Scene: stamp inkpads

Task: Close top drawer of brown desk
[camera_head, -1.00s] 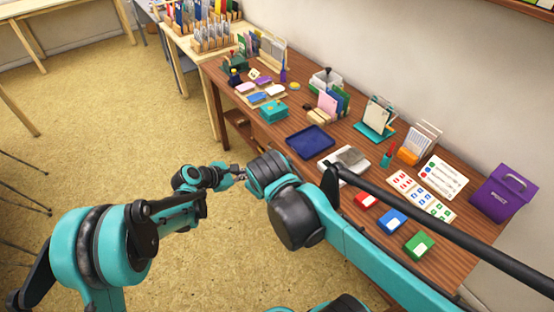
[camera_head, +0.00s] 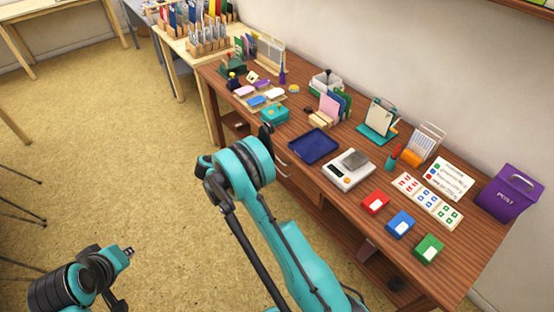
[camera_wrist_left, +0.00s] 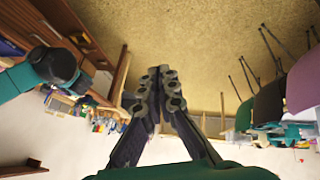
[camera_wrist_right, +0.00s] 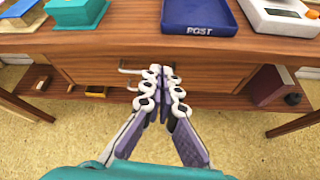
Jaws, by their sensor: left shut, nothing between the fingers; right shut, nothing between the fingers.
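The brown desk (camera_head: 330,205) runs diagonally in the head view. Its drawer front (camera_wrist_right: 95,70) shows in the right wrist view, below the desktop edge, with two metal handles one above the other; the upper handle (camera_wrist_right: 130,71) belongs to the top drawer. No open drawer interior shows; a small gap cannot be ruled out. My right gripper (camera_wrist_right: 161,72) is shut and empty, its tips in front of the drawer front, right beside the upper handle; contact is unclear. My left gripper (camera_head: 128,252) is shut and empty, low over the floor, away from the desk; it also shows in the left wrist view (camera_wrist_left: 160,74).
On the desktop are a blue tray (camera_head: 334,150), a white scale (camera_head: 336,178), red, blue and green inkpads, and a purple post box (camera_head: 510,192). An open lower shelf (camera_wrist_right: 215,99) holds small items.

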